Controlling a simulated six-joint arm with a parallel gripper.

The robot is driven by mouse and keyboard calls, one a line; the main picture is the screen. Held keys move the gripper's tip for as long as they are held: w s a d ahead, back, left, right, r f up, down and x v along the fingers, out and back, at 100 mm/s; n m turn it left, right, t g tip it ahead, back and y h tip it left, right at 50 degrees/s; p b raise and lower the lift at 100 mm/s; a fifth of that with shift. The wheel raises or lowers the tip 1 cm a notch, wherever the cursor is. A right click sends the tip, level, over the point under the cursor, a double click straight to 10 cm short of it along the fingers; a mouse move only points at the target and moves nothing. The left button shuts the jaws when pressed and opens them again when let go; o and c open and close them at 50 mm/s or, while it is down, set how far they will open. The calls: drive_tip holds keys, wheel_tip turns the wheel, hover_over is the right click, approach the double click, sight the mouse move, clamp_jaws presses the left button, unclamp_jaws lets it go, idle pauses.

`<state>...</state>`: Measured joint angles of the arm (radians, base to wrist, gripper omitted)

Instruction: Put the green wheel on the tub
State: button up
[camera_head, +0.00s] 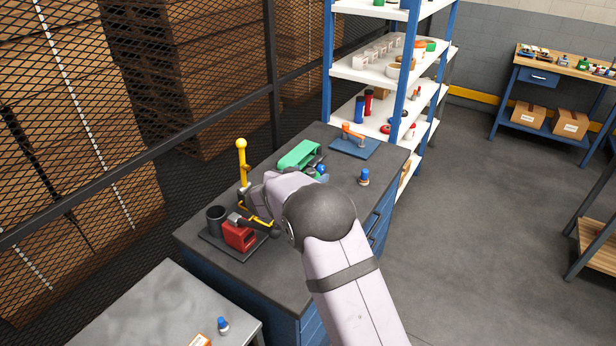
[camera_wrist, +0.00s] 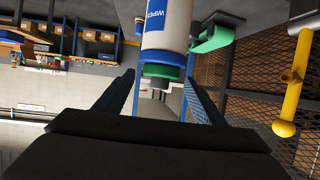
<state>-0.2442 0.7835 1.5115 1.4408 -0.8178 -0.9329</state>
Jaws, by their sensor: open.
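A white tub (camera_wrist: 166,26) with a blue-and-white label hangs from the top of the wrist view, which looks turned over. A dark blue lid (camera_wrist: 160,57) shows at its near end. The green wheel (camera_wrist: 164,72) shows as a round green disc against the lid, with a dark part below it in the picture. It looks in line with the tub; I cannot tell whether they touch. My gripper (camera_wrist: 160,79) is open, with one finger on each side of the wheel.
A mesh fence (camera_head: 180,130) runs along the left; white shelves (camera_head: 372,70) stand behind.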

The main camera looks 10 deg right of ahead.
drive_tip(key=b+v, duration=0.3)
drive_tip(key=v, duration=0.9)
drive_tip(key=shift+f, duration=0.1)
drive_tip(key=s+a+f+n+g+y, duration=0.2)
drive_tip(key=s+a+f+n+y, duration=0.35)
drive_tip(key=s+n+y, duration=0.35)
drive_tip(key=s+d+f+g, duration=0.3)
drive_tip(key=s, duration=0.5)
drive_tip(key=s+d+f+m+g, duration=0.1)
drive_tip(key=s+d+f+g, duration=0.1)
drive_tip(key=s, duration=0.7)
drive_tip(key=s+d+f+g, duration=0.3)
drive_tip(key=s+d+f, duration=0.2)
drive_tip(key=s, duration=0.3)
drive_tip(key=shift+s+g+h, duration=0.3)
drive_tip(key=shift+s+h, duration=0.1)
